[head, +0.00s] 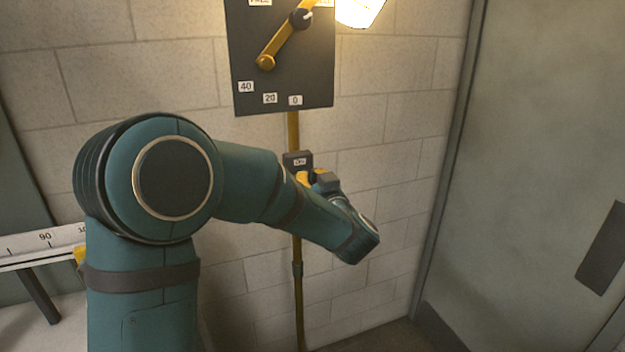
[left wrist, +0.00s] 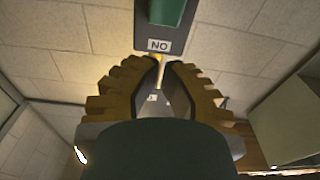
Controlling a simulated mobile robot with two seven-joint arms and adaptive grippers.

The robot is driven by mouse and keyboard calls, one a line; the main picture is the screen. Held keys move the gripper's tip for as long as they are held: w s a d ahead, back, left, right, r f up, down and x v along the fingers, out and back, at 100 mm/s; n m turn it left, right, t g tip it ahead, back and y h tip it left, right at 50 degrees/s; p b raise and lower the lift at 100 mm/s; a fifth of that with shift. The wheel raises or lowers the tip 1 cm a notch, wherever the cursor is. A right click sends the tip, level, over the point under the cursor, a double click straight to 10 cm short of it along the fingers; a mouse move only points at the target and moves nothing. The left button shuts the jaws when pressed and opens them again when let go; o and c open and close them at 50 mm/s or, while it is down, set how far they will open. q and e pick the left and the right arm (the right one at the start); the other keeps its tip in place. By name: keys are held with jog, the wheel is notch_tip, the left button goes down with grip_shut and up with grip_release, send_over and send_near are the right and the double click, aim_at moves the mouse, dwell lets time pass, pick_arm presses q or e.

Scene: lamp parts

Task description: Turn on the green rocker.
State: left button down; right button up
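The green rocker (left wrist: 167,12) shows at the top edge of the left wrist view, on a dark switch plate (left wrist: 146,30) with a white label beside it. In the head view the small dark switch box (head: 289,159) sits on a yellow conduit, and my gripper hides its rocker. My left gripper (head: 305,178) is in front of the box, mostly hidden by my arm. In the left wrist view its ridged yellow fingers (left wrist: 162,65) come together at the tips with only a sliver between, holding nothing visible. They are close to the label end of the plate; contact is unclear. My right gripper is out of view.
A dark panel (head: 268,70) with a yellow lever (head: 280,45) and number labels hangs above the box. A lit lamp (head: 358,10) is at the top. A marked scale (head: 45,243) lies at the left, a grey door (head: 530,150) at the right.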

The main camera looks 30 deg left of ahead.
pick_arm(q)
jog(key=s+d+r, duration=0.1)
jog(key=s+d, duration=0.4)
jog(key=d, duration=0.1)
jog(key=shift+s+d+r+b, duration=0.15)
jog(key=shift+s+r+b, duration=0.15)
jog(key=shift+r, duration=0.05)
jog(key=w+d+f+m+h+b, duration=0.15)
jog(key=f+h, duration=0.25)
jog(key=f, duration=0.6)
jog(key=w+d+f+m+h+b, duration=0.1)
jog(key=d+f+m+h+b, duration=0.15)
jog(key=f, duration=0.75)
jog(key=w+d+f+m+h+b, duration=0.1)
jog(key=d+f+m+h, duration=0.3)
jog(key=f, duration=0.6)
jog(key=s+d+f+g+h+b, duration=0.2)
jog(key=s+f+g+h, duration=0.2)
jog(key=s+f, duration=0.6)
jog(key=s+d+f+g+h+b, duration=0.2)
jog(key=s+f+g, duration=0.4)
jog(key=s+f, duration=0.5)
notch_tip(320, 180, down, 5)
jog(key=shift+d+r+g+h, duration=0.15)
jog(key=shift+d+g+h, duration=0.25)
jog(key=shift+d+h, duration=0.4)
jog(key=shift+s+a, duration=0.1)
